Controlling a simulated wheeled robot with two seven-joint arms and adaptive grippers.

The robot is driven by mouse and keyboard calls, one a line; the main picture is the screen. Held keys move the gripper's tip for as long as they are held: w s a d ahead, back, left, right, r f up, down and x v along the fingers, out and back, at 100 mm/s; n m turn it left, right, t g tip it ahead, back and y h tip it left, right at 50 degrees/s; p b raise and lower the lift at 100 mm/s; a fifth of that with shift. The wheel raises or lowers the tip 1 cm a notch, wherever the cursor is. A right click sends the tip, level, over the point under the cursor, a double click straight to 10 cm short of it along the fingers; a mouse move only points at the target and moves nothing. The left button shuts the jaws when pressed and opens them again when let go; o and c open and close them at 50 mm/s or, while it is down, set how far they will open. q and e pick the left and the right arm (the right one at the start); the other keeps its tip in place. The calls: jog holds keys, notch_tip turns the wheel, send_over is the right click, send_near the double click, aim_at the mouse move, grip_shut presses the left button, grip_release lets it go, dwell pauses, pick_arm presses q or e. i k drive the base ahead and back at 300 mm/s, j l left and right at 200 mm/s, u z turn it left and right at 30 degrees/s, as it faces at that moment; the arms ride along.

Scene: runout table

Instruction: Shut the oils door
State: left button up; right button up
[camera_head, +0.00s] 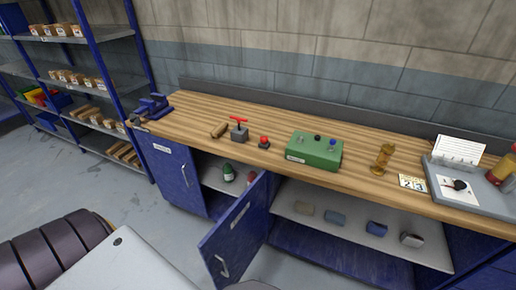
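A blue cupboard door (236,232) under the workbench stands open, swung out into the room. It has a pale label near its top and a light handle near its lower left edge. The label is too small to read. Behind it the open compartment shows a pale shelf (212,178) with a green container (228,172) and a red-topped item (250,178) partly hidden by the door. A second blue door (168,172) to the left is closed, with its own label and handle. Neither of my grippers is in view.
The wooden bench top (270,130) carries a blue vise (153,106), a green box (314,150), an amber hourglass-shaped item (383,157) and a grey tray (470,190). Grey floor (150,205) lies clear in front.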

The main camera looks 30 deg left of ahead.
aim_at(228, 249)
jog(key=u, duration=1.25)
